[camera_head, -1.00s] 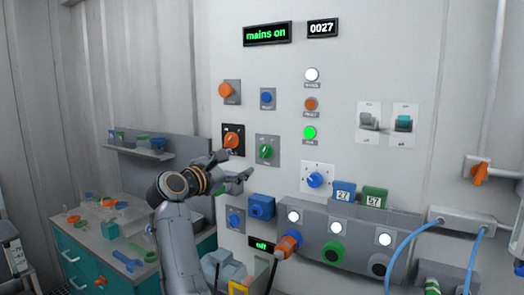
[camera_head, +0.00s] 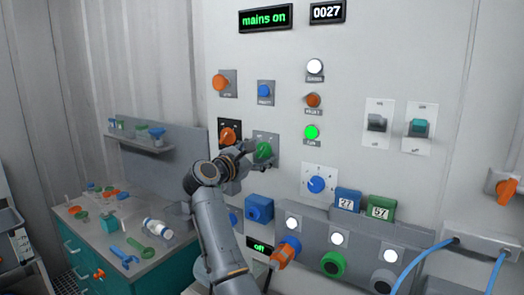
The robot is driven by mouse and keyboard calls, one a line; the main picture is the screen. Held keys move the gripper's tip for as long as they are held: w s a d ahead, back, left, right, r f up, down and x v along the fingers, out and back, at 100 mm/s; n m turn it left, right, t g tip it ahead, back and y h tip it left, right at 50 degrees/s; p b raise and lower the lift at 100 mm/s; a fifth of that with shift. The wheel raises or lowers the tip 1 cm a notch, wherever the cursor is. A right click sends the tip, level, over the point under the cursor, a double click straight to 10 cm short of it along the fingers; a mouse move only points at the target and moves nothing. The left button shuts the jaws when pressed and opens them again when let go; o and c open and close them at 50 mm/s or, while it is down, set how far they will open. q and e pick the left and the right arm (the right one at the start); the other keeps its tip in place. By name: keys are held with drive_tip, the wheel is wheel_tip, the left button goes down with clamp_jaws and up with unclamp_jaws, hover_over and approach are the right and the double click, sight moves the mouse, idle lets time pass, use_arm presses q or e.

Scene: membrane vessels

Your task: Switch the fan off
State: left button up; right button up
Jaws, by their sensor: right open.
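The wall panel holds several controls, and their labels are too small to read surely, so I cannot tell which one is the fan's. A green rotary knob (camera_head: 264,150) sits on a grey plate. My right gripper (camera_head: 254,157) is open around or just in front of this knob; contact cannot be told. An orange knob (camera_head: 228,136) on a black plate is just left of it. A blue knob (camera_head: 316,184) on a white plate is to the right. A green lamp (camera_head: 311,132) is lit. My left gripper is not in view.
Grey (camera_head: 377,122) and teal (camera_head: 418,127) rocker switches are at the right. A display reads "mains on" (camera_head: 265,18); a lower one reads "off" (camera_head: 262,247). A cluttered bench (camera_head: 165,257) stands at left. An orange plug (camera_head: 285,251) and blue cables (camera_head: 412,265) are low.

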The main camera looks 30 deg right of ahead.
drive_tip(key=shift+a, duration=0.15)
drive_tip(key=c, duration=1.2)
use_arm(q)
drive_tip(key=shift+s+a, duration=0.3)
use_arm(e)
drive_tip(key=shift+o, duration=0.2)
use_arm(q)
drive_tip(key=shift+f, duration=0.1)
use_arm(e)
drive_tip(key=shift+n, duration=1.4)
drive_tip(key=n, duration=0.2)
drive_tip(key=shift+r+n, duration=0.1)
drive_tip(key=shift+n, duration=0.2)
drive_tip(key=n, duration=0.2)
drive_tip(key=shift+r+n+p, duration=0.1)
drive_tip(key=shift+n+p, duration=0.2)
drive_tip(key=shift+n, duration=0.1)
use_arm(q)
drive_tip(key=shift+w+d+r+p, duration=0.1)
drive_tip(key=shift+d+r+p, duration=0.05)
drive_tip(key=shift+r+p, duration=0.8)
use_arm(e)
drive_tip(key=shift+s+n, duration=0.1)
drive_tip(key=shift+n, duration=1.8)
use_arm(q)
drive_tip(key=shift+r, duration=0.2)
